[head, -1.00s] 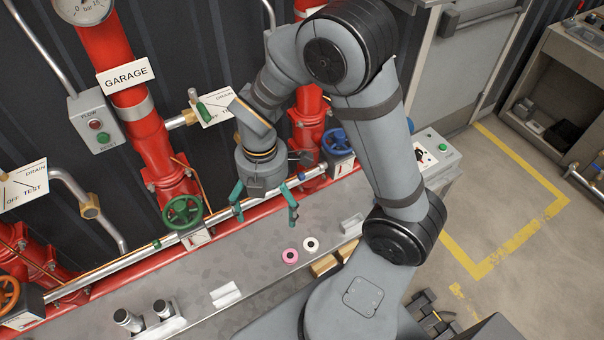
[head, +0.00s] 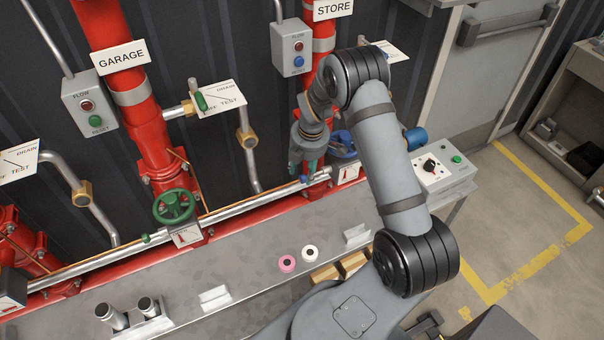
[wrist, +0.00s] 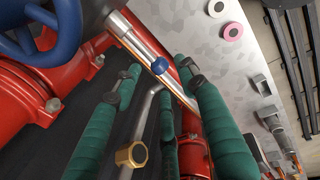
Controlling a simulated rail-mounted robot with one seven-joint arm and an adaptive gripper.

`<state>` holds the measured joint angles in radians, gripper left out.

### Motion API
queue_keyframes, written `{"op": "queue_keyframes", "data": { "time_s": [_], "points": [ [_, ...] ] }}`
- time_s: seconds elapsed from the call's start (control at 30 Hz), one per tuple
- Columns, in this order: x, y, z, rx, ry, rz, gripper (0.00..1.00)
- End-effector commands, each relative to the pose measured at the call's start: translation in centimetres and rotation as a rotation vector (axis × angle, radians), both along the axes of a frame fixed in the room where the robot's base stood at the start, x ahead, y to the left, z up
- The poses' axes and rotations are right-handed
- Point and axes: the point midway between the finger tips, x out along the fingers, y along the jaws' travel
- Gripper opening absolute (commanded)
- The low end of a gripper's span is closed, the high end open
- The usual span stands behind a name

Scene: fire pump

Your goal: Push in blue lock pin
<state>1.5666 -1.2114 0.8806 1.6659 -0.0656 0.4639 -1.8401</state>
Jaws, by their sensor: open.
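The blue lock pin (wrist: 158,66) shows in the wrist view as a small blue knob on the silver rail (wrist: 135,38). In the head view a small blue spot, likely the same pin (head: 304,179), lies just below my gripper (head: 303,170). In the wrist view the green fingers of my gripper (wrist: 164,78) are spread, with nothing held between them. The pin appears between and just beyond the fingertips. I cannot tell whether a finger touches it, or how far in it sits.
A blue handwheel (head: 341,146) on the red store pipe stands close to the right of my gripper. It also shows at the upper left of the wrist view (wrist: 66,22). A pink ring (head: 287,264) and a white ring (head: 310,253) lie on the grey bench (head: 250,265).

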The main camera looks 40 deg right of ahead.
Motion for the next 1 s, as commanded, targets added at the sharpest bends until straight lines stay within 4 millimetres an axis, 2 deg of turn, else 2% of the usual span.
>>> {"op": "queue_keyframes", "data": {
  "time_s": [0.1, 0.3, 0.67, 1.0],
  "points": [
    [0.2, -0.1, -1.7, 0.001, 0.002, -0.001, 0.42],
    [0.7, -0.2, -3.4, 0.000, 0.000, -0.001, 0.42],
    [0.8, -0.2, -3.9, 0.000, -0.001, -0.001, 0.42],
    [0.7, -0.1, -3.9, 0.000, 0.000, -0.001, 0.22]
  ]
}}
